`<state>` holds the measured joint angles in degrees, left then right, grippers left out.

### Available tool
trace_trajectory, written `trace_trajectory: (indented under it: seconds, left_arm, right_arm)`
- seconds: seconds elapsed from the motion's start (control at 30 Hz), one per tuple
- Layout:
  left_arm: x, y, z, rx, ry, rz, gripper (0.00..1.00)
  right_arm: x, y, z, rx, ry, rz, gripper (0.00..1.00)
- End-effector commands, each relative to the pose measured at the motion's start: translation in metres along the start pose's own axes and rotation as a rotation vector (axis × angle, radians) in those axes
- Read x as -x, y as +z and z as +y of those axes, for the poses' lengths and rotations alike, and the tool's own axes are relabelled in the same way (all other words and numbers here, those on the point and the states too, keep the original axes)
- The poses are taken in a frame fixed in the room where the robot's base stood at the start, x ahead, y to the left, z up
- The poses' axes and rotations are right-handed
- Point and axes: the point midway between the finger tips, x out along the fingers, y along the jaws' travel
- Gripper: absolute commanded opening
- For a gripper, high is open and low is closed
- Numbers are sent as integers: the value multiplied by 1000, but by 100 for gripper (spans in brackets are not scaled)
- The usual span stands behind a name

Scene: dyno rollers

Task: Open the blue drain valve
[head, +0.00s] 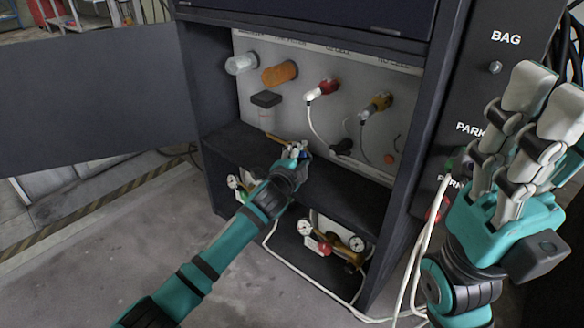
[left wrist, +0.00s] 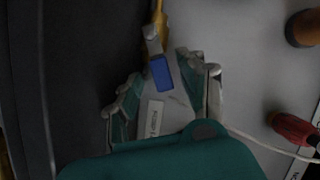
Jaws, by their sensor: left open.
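The blue drain valve handle (left wrist: 160,72) shows in the left wrist view, at the end of a yellow pipe. In the head view a small bit of blue (head: 303,154) shows at my left gripper's fingers. My left gripper (head: 296,150) is open in the cabinet, low in front of the grey panel. In the left wrist view its fingers (left wrist: 163,95) are spread on both sides of the blue handle. I cannot tell whether they touch it. In the head view the fingers hide most of the valve. My right gripper (head: 528,120) is raised at the right, open and empty.
The grey panel (head: 400,90) carries a clear knob, an orange knob (head: 279,73), a red connector (head: 324,90) and a brass connector (head: 377,105). Gauges (head: 305,228) sit on the lower shelf. A cabinet door (head: 90,100) stands open at left. White hoses (head: 425,250) hang at right.

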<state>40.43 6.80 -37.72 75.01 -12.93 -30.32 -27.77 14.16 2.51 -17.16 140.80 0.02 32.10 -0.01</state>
Motion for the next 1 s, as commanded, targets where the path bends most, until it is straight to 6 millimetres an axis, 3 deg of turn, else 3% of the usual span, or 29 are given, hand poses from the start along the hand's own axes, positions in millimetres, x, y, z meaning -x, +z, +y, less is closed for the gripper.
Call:
trace_trajectory:
  seconds: [0.3, 0.5, 0.67, 1.0]
  left_arm:
    - [63, 0, 0, -1, 0, 2, 41]
    - [94, 0, 0, -1, 0, 1, 41]
    - [104, 0, 0, -1, 0, 2, 41]
    - [105, 0, 0, 0, 0, 1, 41]
  right_arm:
    - [0, 1, 0, 0, 1, -2, 41]
    - [0, 1, 0, 0, 1, -3, 41]
    - [0, 1, 0, -1, 1, -3, 41]
    - [0, 1, 0, -1, 1, -3, 41]
